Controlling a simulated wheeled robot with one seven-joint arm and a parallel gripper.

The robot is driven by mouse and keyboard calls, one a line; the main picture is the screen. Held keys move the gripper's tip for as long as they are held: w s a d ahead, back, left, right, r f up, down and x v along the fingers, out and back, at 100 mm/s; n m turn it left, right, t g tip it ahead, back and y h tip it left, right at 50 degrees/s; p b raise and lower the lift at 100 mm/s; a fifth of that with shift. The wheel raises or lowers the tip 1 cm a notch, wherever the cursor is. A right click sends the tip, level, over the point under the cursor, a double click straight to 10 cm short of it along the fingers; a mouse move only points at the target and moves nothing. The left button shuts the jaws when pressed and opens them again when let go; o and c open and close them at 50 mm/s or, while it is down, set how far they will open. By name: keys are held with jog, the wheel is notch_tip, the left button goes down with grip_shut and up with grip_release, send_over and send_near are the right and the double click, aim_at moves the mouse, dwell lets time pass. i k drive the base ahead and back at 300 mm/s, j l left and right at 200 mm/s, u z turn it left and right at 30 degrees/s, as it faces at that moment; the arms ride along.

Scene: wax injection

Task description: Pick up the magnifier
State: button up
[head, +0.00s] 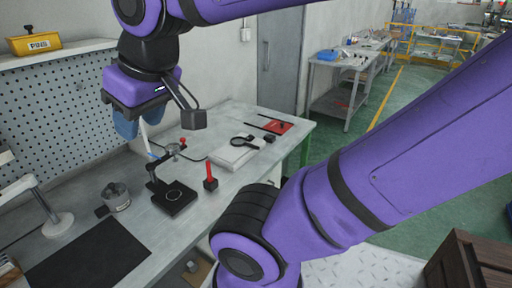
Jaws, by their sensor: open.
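The magnifier (243,141), dark and small in the picture, lies on a white block-like object (233,156) towards the far end of the grey workbench (215,205). My gripper (155,118) is in the air above the bench, to the left of the magnifier and clearly apart from it. Its right finger with a dark square tip is plain to see; the other finger is hard to make out. The jaws are open, with nothing seen held between them.
A black stand (175,197), a red upright tool (210,176), a metal pot (116,196) and a black mat (90,258) are on the bench. A red pad (277,127) lies beyond the magnifier. A pegboard wall (60,110) bounds the left.

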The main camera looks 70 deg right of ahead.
aim_at(236, 142)
jog(key=k+z, duration=0.1)
jog(key=z, duration=0.7)
jog(key=k+l+z, duration=0.1)
jog(key=z, duration=0.3)
jog(key=j+z, duration=0.7)
jog(key=u, duration=0.45)
jog(key=i+l+u, duration=0.1)
jog(key=l+u, duration=0.2)
jog(key=i+l+u, duration=0.1)
jog(key=l+u, duration=0.15)
jog(key=l, duration=0.15)
jog(key=l+u, duration=0.3)
jog(key=i+l+u, duration=0.1)
jog(key=l, duration=1.1)
jog(key=l+u, duration=0.15)
jog(key=l, duration=1.05)
